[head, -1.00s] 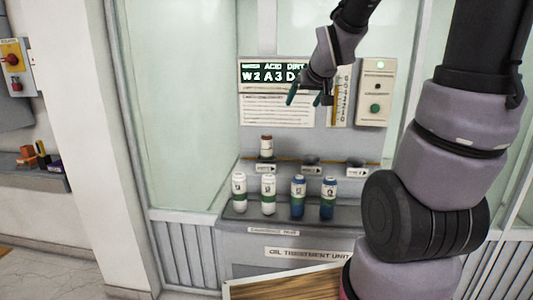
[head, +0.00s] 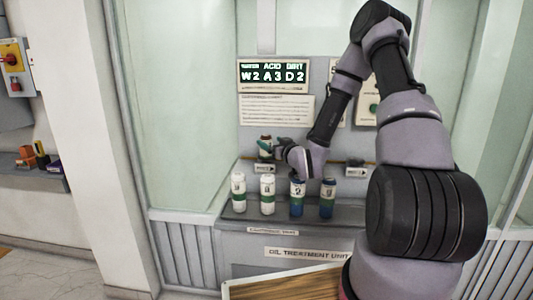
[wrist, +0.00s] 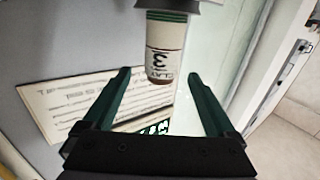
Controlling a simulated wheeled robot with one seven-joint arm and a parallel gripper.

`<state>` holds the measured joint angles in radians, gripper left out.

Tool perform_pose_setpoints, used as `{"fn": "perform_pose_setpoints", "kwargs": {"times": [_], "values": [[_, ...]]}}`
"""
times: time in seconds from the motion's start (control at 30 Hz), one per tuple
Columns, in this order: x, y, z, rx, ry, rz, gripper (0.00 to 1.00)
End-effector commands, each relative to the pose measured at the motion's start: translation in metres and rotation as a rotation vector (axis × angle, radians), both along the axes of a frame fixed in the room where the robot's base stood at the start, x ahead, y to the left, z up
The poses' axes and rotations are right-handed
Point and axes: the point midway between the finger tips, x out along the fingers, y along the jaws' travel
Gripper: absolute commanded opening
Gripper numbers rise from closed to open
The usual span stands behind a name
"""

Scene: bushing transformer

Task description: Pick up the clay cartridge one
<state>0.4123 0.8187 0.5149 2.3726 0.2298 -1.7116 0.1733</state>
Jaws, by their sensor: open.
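A white cartridge with a green band and a brown end (wrist: 165,50) shows in the wrist view, marked "CLAY" and what looks like a 3, upside down in the picture. In the head view this brown-topped cartridge (head: 265,139) stands in the left socket of the unit, partly hidden by my gripper. My gripper (wrist: 158,73) is open, with its green fingers spread to either side of the brown end in the picture. In the head view my gripper (head: 268,147) is at the cartridge's upper part; I cannot tell whether it touches.
Two white cartridges (head: 238,193) (head: 267,195) and two blue ones (head: 297,197) (head: 327,198) stand on the shelf (head: 235,213) in front. A display panel (head: 273,75) reads W2 A3 D2. Other sockets (head: 352,170) lie to the right. A wooden board (head: 285,287) is nearer.

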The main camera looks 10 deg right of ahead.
Motion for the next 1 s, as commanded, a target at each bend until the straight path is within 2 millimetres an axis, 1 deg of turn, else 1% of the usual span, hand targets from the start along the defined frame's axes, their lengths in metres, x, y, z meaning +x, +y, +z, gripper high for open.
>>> {"fn": "perform_pose_setpoints", "kwargs": {"times": [0.07, 0.17, 0.37, 0.63, 0.73, 0.93, 0.97, 1.0], "values": [[0.0, 0.001, -0.002, 0.006, -0.01, 0.0, 0.92], [0.007, 0.003, -0.002, 0.008, -0.017, 0.001, 0.92], [0.028, 0.01, -0.001, 0.008, -0.017, 0.002, 0.92], [0.064, 0.021, 0.0, 0.008, -0.016, 0.002, 0.92], [0.07, 0.022, 0.0, 0.007, -0.015, 0.001, 0.92], [0.071, 0.022, -0.001, 0.007, -0.014, 0.001, 0.92], [0.071, 0.022, -0.001, 0.007, -0.014, 0.001, 0.88], [0.071, 0.022, -0.001, 0.007, -0.014, 0.001, 0.72]]}}
